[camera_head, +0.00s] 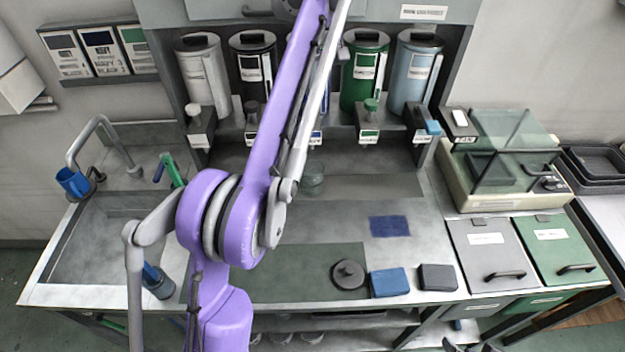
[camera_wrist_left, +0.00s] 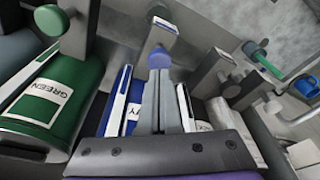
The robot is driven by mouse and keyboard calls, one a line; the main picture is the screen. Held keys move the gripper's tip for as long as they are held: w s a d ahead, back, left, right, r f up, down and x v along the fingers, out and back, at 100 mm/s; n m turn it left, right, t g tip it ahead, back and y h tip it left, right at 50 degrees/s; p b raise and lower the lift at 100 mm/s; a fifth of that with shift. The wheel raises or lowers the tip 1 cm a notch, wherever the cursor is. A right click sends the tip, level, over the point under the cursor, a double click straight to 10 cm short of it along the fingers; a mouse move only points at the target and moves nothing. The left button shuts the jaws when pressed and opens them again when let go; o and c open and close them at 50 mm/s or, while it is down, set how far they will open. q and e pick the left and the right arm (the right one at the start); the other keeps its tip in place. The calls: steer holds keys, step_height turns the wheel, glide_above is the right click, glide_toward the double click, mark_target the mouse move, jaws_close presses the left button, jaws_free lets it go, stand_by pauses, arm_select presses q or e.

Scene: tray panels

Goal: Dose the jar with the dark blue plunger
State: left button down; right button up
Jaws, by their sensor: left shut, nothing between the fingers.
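The dark blue plunger (camera_wrist_left: 159,56) shows a rounded blue knob in the left wrist view, just beyond my left fingertips. My left gripper (camera_wrist_left: 161,78) is shut and empty; I cannot tell whether it touches the knob. The navy canister (camera_wrist_left: 117,112) stands beside the fingers, its label partly hidden. In the head view my purple left arm hides the gripper, the plunger and most of that canister; a bit of its dispenser label (camera_head: 316,137) shows. A clear glass jar (camera_head: 312,180) stands on the counter below that dispenser, right of my arm. My right gripper is not in view.
White (camera_head: 203,75), black (camera_head: 250,68), green (camera_head: 364,72) and light blue (camera_head: 412,72) canisters line the back, with dispensers below. A sink (camera_head: 105,240) lies left. A blue mat (camera_head: 389,226), blue block (camera_head: 388,282) and glass-lidded box (camera_head: 500,180) are right.

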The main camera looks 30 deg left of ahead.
mark_target(312, 102)
arm_select(q)
steer(key=shift+f, duration=0.2)
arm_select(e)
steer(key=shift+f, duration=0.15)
arm_select(q)
steer(key=shift+f+b, duration=0.95)
steer(key=shift+f, duration=1)
steer(key=shift+r, duration=0.1)
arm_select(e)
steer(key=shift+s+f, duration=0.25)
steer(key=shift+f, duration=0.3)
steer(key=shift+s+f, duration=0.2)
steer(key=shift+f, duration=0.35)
arm_select(q)
steer(key=shift+r, duration=0.15)
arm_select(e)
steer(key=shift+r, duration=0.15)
arm_select(q)
steer(key=shift+r+p, duration=1.5)
steer(key=shift+r, duration=0.45)
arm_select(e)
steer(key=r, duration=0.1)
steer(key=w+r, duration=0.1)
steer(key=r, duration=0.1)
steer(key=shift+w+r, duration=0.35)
arm_select(q)
steer(key=shift+f, duration=0.3)
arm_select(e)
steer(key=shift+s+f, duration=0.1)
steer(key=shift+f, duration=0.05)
